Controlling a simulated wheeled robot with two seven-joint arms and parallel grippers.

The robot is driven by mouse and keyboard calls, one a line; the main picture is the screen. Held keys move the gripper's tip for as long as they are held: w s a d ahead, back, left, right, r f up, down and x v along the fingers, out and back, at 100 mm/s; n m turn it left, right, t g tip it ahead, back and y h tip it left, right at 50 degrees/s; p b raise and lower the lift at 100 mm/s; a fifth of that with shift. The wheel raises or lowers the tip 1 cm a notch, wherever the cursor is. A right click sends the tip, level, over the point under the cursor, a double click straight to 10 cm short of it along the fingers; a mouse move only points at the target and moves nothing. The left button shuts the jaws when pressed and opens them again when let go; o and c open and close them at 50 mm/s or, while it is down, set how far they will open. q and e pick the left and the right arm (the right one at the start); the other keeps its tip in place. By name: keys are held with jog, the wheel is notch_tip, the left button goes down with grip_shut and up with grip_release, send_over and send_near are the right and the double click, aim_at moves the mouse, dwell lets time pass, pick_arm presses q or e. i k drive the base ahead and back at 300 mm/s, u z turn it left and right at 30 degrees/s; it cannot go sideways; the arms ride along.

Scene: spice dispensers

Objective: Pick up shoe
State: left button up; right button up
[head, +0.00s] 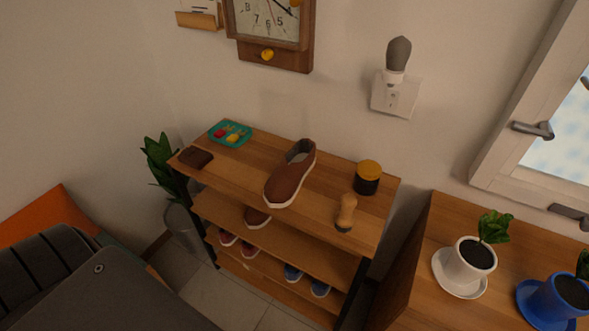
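A brown slip-on shoe (289,178) with a white sole sits alone on the top board of the wooden shoe rack (238,177). Its toe points toward the front edge and its opening faces the wall. Another brown shoe (257,217) is on the shelf below, partly hidden by the top board. A red pair (238,245) and a blue pair (306,280) of shoes are lower down. Neither of my grippers is in the head view.
On the rack top are a teal tray (231,133), a brown wallet-like item (195,157), a black jar with a yellow lid (367,177) and a wooden-handled brush (346,212). Potted plants (470,262) stand on a cabinet at right. An orange-and-grey object (70,260) fills the lower left.

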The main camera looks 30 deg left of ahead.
aim_at(281, 189)
jog(key=k, duration=1.15)
jog(key=z, duration=0.7)
jog(key=i, duration=1.2)
jog(key=u, duration=0.7)
